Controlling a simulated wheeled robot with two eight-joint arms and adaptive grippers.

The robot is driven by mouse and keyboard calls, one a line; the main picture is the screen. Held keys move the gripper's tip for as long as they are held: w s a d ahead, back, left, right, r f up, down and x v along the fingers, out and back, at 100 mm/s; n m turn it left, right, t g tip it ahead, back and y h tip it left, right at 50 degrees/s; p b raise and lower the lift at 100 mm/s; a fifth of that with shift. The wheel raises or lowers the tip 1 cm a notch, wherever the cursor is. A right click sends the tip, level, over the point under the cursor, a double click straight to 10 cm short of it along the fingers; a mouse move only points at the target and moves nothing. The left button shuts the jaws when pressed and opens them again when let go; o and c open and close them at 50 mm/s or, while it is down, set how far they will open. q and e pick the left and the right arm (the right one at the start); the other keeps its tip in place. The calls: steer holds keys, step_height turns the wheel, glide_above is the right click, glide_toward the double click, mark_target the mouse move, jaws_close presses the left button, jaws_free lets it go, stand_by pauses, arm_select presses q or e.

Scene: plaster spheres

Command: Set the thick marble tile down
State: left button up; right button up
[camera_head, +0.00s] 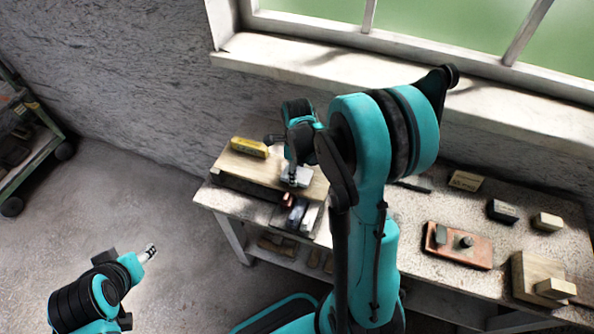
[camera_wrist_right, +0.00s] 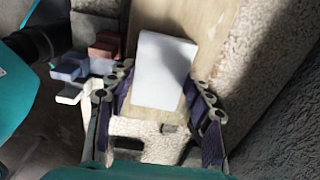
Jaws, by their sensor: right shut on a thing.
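The thick marble tile (camera_head: 296,177) shows as a pale white slab over the front right part of a wooden board (camera_head: 232,163) on the bench. My right gripper (camera_head: 294,172) is at it. In the right wrist view the tile (camera_wrist_right: 162,72) lies between the two fingers of my right gripper (camera_wrist_right: 161,84), which is shut on it. I cannot tell whether the tile touches the board (camera_wrist_right: 192,18) or hangs just above it. My left gripper (camera_head: 150,252) is away over the floor at lower left, too small to tell if open.
A yellow block (camera_head: 250,146) lies on the board's far left part. Red and grey blocks (camera_head: 297,210) sit just in front of the board. A reddish tray (camera_head: 470,255) and several small blocks stand farther right. A window sill (camera_head: 300,70) runs behind the bench.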

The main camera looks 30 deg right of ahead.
steer(key=shift+f+b, duration=0.65)
steer(key=shift+f, duration=0.05)
stand_by(0.5)
steer(key=o, duration=1.5)
steer(key=shift+r, duration=0.2)
steer(key=shift+r+p, duration=1.5)
steer(key=shift+r, duration=0.4)
